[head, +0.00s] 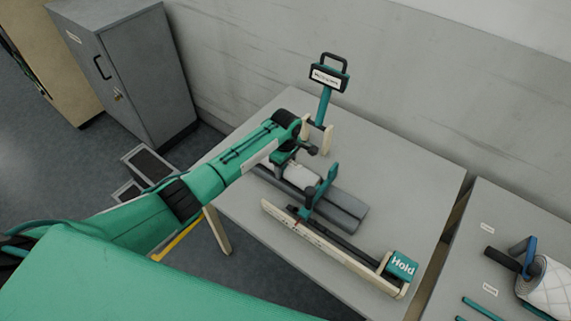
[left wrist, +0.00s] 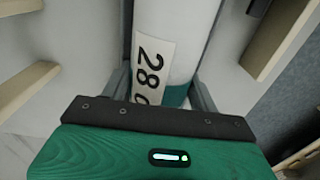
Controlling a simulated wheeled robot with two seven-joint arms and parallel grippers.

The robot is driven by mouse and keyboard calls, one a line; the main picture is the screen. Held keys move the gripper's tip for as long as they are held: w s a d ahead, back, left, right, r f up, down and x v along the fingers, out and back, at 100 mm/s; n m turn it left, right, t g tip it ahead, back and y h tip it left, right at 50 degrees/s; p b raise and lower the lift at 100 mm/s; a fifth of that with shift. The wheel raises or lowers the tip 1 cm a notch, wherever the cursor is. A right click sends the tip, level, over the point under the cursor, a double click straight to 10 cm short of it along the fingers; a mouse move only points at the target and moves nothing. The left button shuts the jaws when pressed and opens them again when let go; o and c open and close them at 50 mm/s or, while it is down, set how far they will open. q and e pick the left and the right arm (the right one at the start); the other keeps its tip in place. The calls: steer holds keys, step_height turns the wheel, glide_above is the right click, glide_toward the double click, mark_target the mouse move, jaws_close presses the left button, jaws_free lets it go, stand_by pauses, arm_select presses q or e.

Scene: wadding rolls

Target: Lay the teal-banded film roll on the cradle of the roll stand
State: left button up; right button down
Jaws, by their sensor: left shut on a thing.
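My left gripper (left wrist: 163,92) is shut on a white film roll (left wrist: 176,38). The roll has a printed number label and a teal band (left wrist: 177,96) close to the palm. In the head view a whitish piece of the roll (head: 302,177) shows below my left gripper (head: 300,165), over the table; the rest is hidden by my arm. A stand with a sign on a teal post (head: 324,106) and pale wooden uprights (head: 328,139) is just behind the gripper. The frames do not show clearly whether the roll touches a cradle. My right gripper is not in view.
A grey padded block (head: 340,212) lies on the table (head: 400,170). In front is a long wooden rack (head: 325,244) with a teal "Hold" plate (head: 402,265). A second table at right carries a quilted white roll (head: 548,288). The table's right part is clear.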

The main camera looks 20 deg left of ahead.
arm_select(q)
steer(key=shift+s+f, duration=0.1)
steer(key=shift+f, duration=0.05)
steer(key=o, duration=1.4)
steer(key=shift+s+f, duration=0.1)
steer(key=shift+f, duration=0.05)
steer(key=shift+o, duration=0.2)
steer(key=shift+r, duration=0.2)
steer(key=r+b, duration=0.2)
steer(key=r, duration=1)
steer(key=shift+w+b, duration=0.2)
steer(key=shift+b, duration=0.1)
steer(key=shift+r, duration=0.5)
